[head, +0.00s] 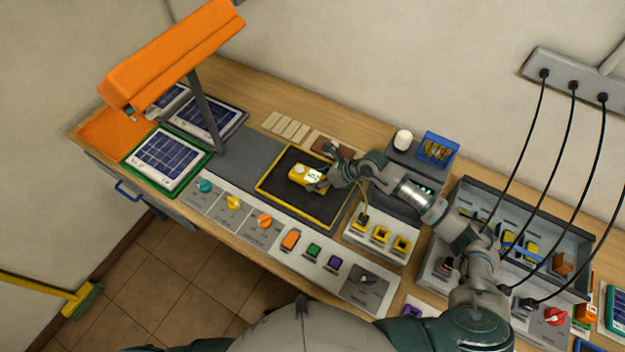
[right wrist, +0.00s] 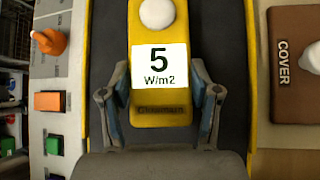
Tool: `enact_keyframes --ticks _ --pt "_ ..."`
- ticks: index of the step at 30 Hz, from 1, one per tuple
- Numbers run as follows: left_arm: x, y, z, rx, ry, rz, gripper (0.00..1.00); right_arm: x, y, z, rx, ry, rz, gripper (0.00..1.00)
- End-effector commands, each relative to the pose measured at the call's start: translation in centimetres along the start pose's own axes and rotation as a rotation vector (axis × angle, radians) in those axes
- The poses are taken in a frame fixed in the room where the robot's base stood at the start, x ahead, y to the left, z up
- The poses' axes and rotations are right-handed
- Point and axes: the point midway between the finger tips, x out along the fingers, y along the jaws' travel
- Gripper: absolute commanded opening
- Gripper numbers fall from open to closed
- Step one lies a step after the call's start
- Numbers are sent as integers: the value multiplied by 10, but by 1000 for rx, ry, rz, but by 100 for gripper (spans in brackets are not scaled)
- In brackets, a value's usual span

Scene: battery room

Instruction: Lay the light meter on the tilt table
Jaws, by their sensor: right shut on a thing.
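The light meter (head: 307,174) is yellow with a white dome and a white display. In the right wrist view the light meter (right wrist: 160,62) reads "5 W/m2". My right gripper (head: 324,180) is shut on its near end, with one finger on each side in the right wrist view (right wrist: 160,88). The meter is over the middle of the tilt table (head: 305,206), a dark panel with a yellow border. The tilt table's border also shows in the right wrist view (right wrist: 251,70). I cannot tell whether the meter touches the panel. My left gripper is out of view.
An orange lamp (head: 175,58) on a grey post stands to the left, near a green-framed solar panel (head: 167,158). A knob panel (head: 232,205) runs along the front. A brown cover (right wrist: 292,62) lies behind the table. Black cables (head: 552,172) hang at right.

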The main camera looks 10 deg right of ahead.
Motion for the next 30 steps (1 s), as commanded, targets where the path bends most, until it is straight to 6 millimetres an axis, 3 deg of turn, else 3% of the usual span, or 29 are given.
enact_keyframes --ticks 2,3,6,19,30 --pt "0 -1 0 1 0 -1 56 -1 -1 -1 1 -2 -1 21" --pt "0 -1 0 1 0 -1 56 -2 -2 -1 1 -2 -1 67" --pt "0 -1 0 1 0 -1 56 -3 -2 -2 1 -4 -1 91" --pt "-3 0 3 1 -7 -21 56 -11 -4 -3 1 -7 1 91" --pt "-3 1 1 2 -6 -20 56 -64 -2 -3 0 -5 -1 91"
